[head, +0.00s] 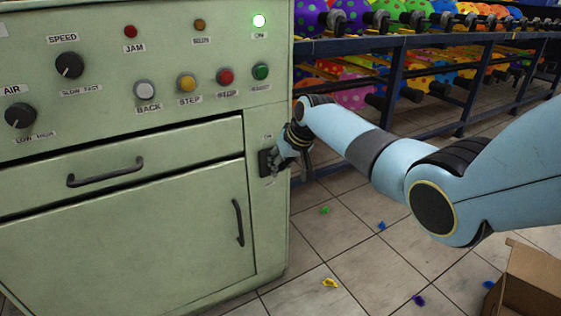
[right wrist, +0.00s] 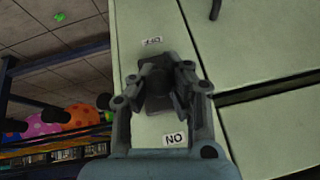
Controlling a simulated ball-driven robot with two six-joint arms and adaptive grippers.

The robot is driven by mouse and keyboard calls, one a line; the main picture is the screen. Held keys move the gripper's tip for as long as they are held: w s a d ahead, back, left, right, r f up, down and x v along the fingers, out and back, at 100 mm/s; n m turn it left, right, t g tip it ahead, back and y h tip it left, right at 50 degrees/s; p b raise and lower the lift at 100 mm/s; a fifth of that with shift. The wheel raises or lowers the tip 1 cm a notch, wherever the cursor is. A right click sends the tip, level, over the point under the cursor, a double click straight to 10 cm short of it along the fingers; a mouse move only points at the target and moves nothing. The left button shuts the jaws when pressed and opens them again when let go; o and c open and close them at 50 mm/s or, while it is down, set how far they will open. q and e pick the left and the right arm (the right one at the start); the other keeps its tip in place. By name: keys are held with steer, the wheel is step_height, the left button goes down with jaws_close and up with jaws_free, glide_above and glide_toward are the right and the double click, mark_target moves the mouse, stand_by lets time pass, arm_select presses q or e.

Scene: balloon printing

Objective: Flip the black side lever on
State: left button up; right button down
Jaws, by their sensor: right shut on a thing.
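The black side lever sits on a dark plate (head: 265,163) on the right edge of the green machine's front in the head view. In the right wrist view the lever (right wrist: 157,88) shows between my fingers, with an OFF label above it and an ON label (right wrist: 174,139) below it, both upside down. My right gripper (head: 281,158) is at the plate, its fingers closed around the lever; it also shows in the right wrist view (right wrist: 158,72). The fingers hide much of the lever, so I cannot tell its tilt. My left gripper is out of view.
The green machine (head: 130,215) fills the left, with knobs, buttons and a lit ON lamp (head: 259,21). A blue rack (head: 395,80) of colourful balloons stands behind. A cardboard box (head: 525,285) is at lower right. Small coloured scraps lie on the tiled floor.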

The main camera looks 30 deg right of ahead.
steer(key=shift+w+r+g, duration=0.3)
steer(key=shift+r+g, duration=0.15)
steer(key=shift+g, duration=0.45)
steer(key=c, duration=1.2)
jaws_free()
steer(key=v, duration=1.2)
steer(key=shift+w, duration=0.1)
